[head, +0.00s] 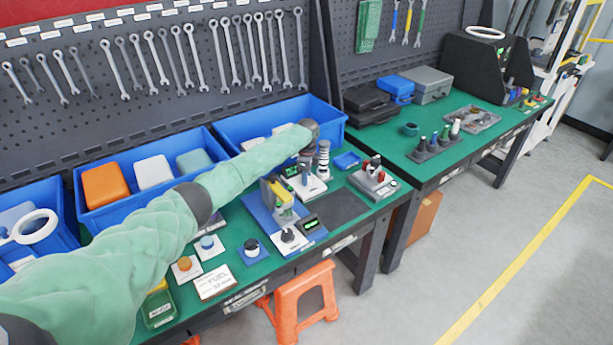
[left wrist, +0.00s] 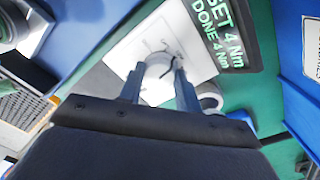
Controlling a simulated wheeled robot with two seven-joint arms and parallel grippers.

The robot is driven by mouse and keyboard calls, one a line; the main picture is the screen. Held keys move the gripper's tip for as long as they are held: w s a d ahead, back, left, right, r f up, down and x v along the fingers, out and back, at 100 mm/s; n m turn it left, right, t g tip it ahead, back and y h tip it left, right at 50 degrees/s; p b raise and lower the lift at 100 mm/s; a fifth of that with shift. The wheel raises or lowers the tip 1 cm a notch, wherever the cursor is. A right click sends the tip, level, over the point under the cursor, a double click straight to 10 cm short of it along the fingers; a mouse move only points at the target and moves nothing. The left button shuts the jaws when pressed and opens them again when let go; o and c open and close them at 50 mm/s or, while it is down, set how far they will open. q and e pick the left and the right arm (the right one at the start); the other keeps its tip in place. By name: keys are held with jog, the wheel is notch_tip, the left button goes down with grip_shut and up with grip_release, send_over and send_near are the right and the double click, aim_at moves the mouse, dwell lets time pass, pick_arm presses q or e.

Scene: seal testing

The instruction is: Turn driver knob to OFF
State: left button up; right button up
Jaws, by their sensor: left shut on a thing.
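The driver knob is a pale round dial with a dark mark on a white plate (head: 316,190); the knob (left wrist: 157,70) shows between my fingers in the left wrist view. My left gripper (head: 305,172) reaches down over the plate from above. In the left wrist view its two fingers (left wrist: 160,86) are shut on the knob, one on each side. A black display (left wrist: 226,38) reading "SET 4 Nm" and "DONE 4 Nm" stands beside the plate. In the head view the gripper hides most of the knob, and its exact setting cannot be read. My right gripper is not in view.
A black-and-white ringed cylinder (head: 323,160) stands close right of the gripper. A red-handled clamp device (head: 374,180) is farther right. A blue-based fixture (head: 280,203) stands in front. Blue bins (head: 335,128) line the back. A dark mat (head: 338,208) is clear.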

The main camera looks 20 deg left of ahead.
pick_arm(q)
jog(key=shift+r+n+p, duration=0.1)
jog(key=shift+n+p, duration=0.2)
jog(key=shift+n, duration=1.3)
jog(key=shift+n+p, duration=0.35)
jog(key=shift+n, duration=0.65)
jog(key=shift+n+p, duration=0.3)
jog(key=shift+n, duration=0.4)
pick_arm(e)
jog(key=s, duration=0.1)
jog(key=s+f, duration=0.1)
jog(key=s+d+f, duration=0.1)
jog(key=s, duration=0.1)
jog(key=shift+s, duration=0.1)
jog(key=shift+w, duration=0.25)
pick_arm(q)
jog(key=o, duration=1)
jog(key=shift+c, duration=0.2)
